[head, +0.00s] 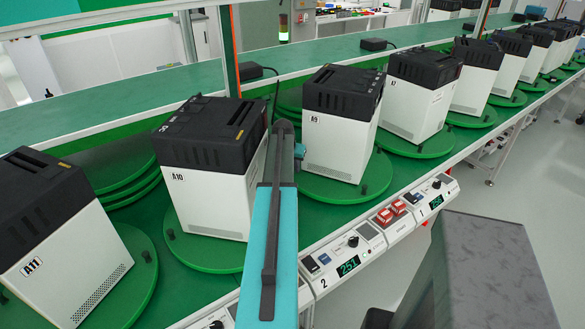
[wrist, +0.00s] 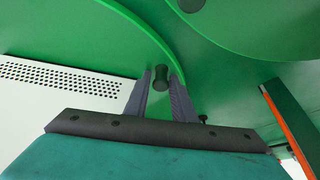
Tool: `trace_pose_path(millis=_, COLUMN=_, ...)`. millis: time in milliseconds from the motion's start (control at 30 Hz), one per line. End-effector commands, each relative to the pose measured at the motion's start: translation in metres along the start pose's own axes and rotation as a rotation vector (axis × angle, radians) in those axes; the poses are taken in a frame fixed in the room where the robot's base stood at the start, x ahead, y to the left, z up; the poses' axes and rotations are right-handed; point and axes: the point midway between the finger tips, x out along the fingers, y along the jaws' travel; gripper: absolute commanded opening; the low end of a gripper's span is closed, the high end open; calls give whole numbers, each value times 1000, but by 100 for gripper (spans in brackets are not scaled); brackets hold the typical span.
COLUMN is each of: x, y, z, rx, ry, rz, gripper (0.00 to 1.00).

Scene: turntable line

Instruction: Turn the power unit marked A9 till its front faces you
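The power unit marked A9 (head: 338,137) is a white box with a black top, standing on a round green turntable (head: 345,192). Its labelled white side with small vent holes shows in the head view, angled slightly. A black peg stands at the turntable's front right edge. My gripper (wrist: 160,74) is open in the wrist view, with a black peg (wrist: 160,78) between or just beyond its fingertips, at a green disc's rim. A white perforated panel (wrist: 75,85) is at left there. My arm hides the fingers in the head view, so I cannot confirm which turntable that peg belongs to.
Unit A10 (head: 208,195) and unit A11 (head: 62,262) stand to the left, unit A7 (head: 412,108) and several more to the right. A green post (head: 231,50) rises behind.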

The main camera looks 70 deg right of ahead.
Motion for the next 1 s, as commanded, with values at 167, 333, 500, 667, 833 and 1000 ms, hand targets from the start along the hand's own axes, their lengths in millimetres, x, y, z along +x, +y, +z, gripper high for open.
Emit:
trace_pose_path(millis=167, x=0, y=1, z=0, rx=1, ry=-2, rz=2, gripper=34)
trace_pose_path(millis=333, x=0, y=2, z=1, rx=1, ry=-2, rz=3, gripper=34)
trace_pose_path(millis=500, x=-6, y=1, z=1, rx=0, ry=-3, rz=2, gripper=34)
trace_pose_path(millis=667, x=-20, y=0, z=1, rx=-1, ry=-2, rz=1, gripper=34)
trace_pose_path(millis=833, x=-40, y=-2, z=1, rx=-2, ry=-1, rz=-1, gripper=34)
trace_pose_path(millis=1000, x=-62, y=-4, z=3, rx=-6, ry=-1, rz=-3, gripper=34)
